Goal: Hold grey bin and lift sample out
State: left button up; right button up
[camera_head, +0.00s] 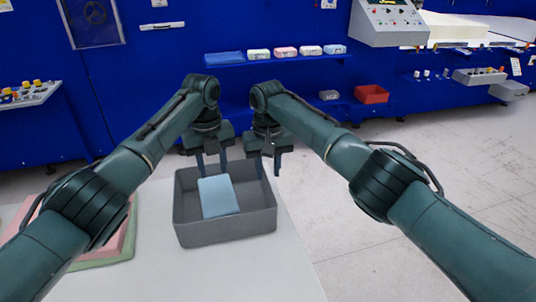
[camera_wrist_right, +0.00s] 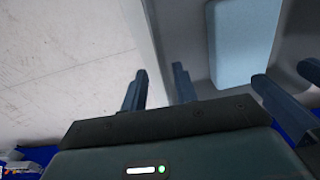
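The grey bin (camera_head: 225,230) stands on the white table. The sample, a light blue block (camera_head: 218,197), lies inside it, leaning a little, toward the bin's left half. It also shows in the right wrist view (camera_wrist_right: 243,42). My left gripper (camera_head: 211,163) is open and empty over the bin's back part, behind the block. My right gripper (camera_head: 270,164) is open at the bin's back right corner. In the right wrist view, its two fingers (camera_wrist_right: 158,88) stand apart on either side of the bin's side wall; I cannot tell whether they touch it.
Pink and green foam sheets (camera_head: 125,235) lie at the table's left, partly behind my left arm. A blue wall shelf (camera_head: 280,60) holds several small blocks, and a red bin (camera_head: 371,94) sits further right. The table in front of the grey bin is clear.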

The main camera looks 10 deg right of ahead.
aim_at(268, 202)
notch_tip(268, 202, down, 8)
jog(key=shift+r, duration=0.1)
jog(key=shift+c, duration=0.4)
grip_shut()
dwell(0.8)
